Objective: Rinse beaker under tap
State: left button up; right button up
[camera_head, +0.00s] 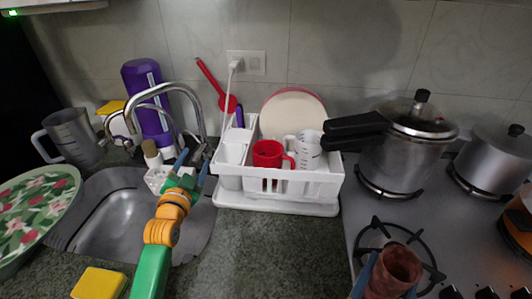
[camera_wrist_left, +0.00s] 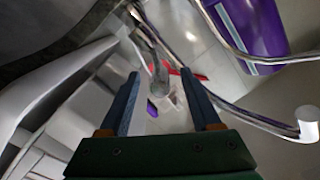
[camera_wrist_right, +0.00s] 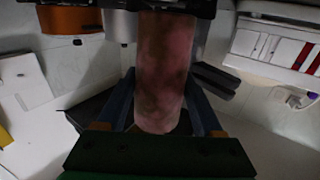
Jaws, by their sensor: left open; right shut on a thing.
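A reddish-brown, stained cylindrical beaker (camera_head: 397,268) is upright with its open rim up, in front of the stove's near-left burner in the head view. My right gripper (camera_wrist_right: 160,95) is shut on it, with a blue finger on each side. The chrome tap (camera_head: 178,88) arches over the metal sink (camera_head: 115,222). My left gripper (camera_head: 194,163) is open at the right side of the tap's base. In the left wrist view its fingers (camera_wrist_left: 163,85) stand apart, with a grey metal tap part (camera_wrist_left: 160,75) showing between them. Contact cannot be told.
A white dish rack (camera_head: 310,184) with a red mug (camera_head: 268,154) stands right of the tap. A grey jug (camera_head: 70,137) and floral plate (camera_head: 35,210) are left. A yellow sponge (camera_head: 98,284) lies in front. A pressure cooker (camera_head: 405,150) stands on the stove.

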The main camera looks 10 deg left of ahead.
pick_arm(q)
jog(key=shift+w, duration=0.3)
grip_shut()
dwell(1.3)
